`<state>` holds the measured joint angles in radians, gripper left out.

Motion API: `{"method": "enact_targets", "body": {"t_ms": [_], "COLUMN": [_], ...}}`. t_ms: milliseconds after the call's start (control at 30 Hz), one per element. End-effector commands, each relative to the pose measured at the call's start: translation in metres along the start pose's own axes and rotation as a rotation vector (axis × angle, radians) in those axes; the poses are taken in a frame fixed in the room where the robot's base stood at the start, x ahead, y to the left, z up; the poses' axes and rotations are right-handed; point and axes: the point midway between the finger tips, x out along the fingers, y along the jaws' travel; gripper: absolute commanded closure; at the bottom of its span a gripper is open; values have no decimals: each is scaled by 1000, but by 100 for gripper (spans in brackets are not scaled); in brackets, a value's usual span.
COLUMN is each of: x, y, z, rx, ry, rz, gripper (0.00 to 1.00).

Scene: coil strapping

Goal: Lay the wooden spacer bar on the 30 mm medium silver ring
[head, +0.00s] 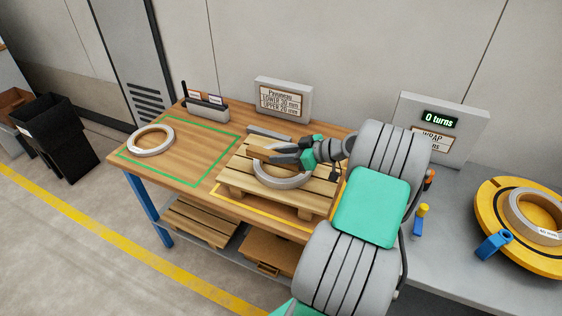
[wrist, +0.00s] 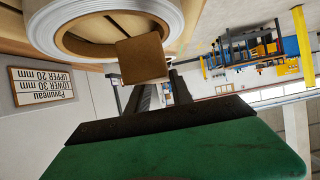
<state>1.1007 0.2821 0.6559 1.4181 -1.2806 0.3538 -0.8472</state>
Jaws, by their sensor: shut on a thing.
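A silver ring (head: 283,182) lies flat on the slatted wooden pallet (head: 236,182) on the workbench; it also shows large at the top of the wrist view (wrist: 60,32). My gripper (head: 276,158) is over the far part of this ring, shut on the wooden spacer bar (head: 262,153). In the wrist view the bar's brown square end (wrist: 141,58) sticks out past the fingertips, in front of the ring. The gripper and arm hide part of the bar and ring. I cannot tell whether the bar touches the ring.
Another silver ring (head: 151,140) lies inside the green outline on the left of the bench. A sign (head: 283,100) reads lower 30 mm, upper 20 mm. A grey bar-like piece (head: 268,134) lies behind the pallet. A yellow turntable (head: 520,225) with a coil stands at right.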

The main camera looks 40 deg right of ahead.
Motion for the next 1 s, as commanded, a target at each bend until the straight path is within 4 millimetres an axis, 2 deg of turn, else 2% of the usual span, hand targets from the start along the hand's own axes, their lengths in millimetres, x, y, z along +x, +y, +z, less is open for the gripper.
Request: {"method": "enact_targets", "body": {"t_ms": [167, 733, 767, 1000], "x": [12, 17, 16, 16], "y": [-1, -1, -1, -1], "z": [25, 36, 35, 34], "rx": [3, 0, 1, 1], "ry": [1, 0, 0, 0], "rz": [-1, 0, 0, 0], "gripper": [100, 100, 71, 52]}}
